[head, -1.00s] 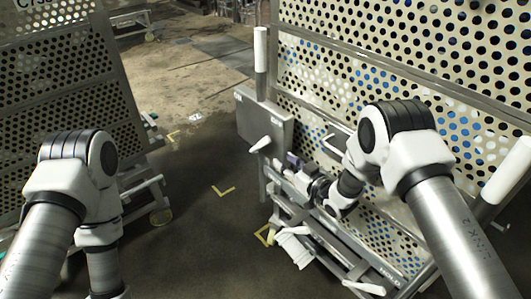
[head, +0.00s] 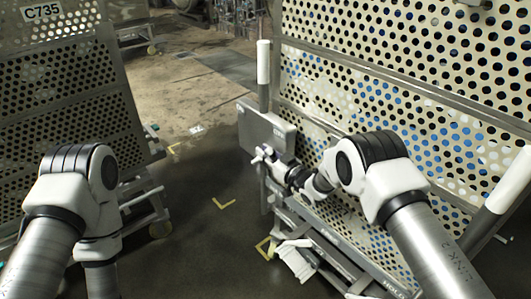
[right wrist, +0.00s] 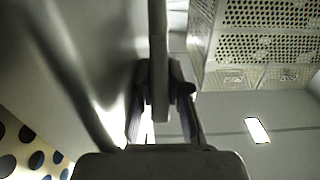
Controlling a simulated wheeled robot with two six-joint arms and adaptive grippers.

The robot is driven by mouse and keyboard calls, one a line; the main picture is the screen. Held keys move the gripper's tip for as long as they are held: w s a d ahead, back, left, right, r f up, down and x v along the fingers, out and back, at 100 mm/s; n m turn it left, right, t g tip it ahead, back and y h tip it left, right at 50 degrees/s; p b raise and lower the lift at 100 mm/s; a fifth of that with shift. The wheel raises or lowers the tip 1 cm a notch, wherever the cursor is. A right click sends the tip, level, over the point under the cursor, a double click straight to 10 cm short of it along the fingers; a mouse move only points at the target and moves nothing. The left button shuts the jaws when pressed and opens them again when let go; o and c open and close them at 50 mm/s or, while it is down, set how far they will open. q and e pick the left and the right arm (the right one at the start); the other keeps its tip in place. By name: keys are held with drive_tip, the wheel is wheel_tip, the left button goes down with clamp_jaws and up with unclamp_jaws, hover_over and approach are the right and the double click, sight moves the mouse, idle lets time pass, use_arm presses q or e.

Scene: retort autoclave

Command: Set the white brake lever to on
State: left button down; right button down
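The white brake lever (head: 258,153) is at the front of a grey plate box (head: 262,130) on the corner of the perforated cart at the right. My right gripper (head: 268,158) is at the lever in the head view and partly covers it. In the right wrist view the lever (right wrist: 159,60) runs down as a long bar between the two fingers of the right gripper (right wrist: 163,100). The fingers stand close on either side; whether both press on it is not clear. The small dark marks on the plate are too small to read surely. My left gripper is below the picture.
The cart's perforated panel (head: 400,90) rises behind the lever, with a white-topped post (head: 263,65) beside the box. A second perforated cart (head: 70,100) stands at the left.

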drive_tip(key=shift+w+a+r+g+p, duration=0.15)
drive_tip(key=shift+r+g+p, duration=0.15)
drive_tip(key=shift+r+p, duration=0.05)
drive_tip(key=shift+w+a+g+h, duration=0.2)
drive_tip(key=shift+g+h, duration=0.1)
drive_tip(key=shift+h, duration=0.1)
drive_tip(key=c, duration=1.1)
unclamp_jaws()
drive_tip(key=shift+d, duration=0.1)
drive_tip(key=v, duration=1.2)
drive_tip(key=shift+f, duration=0.1)
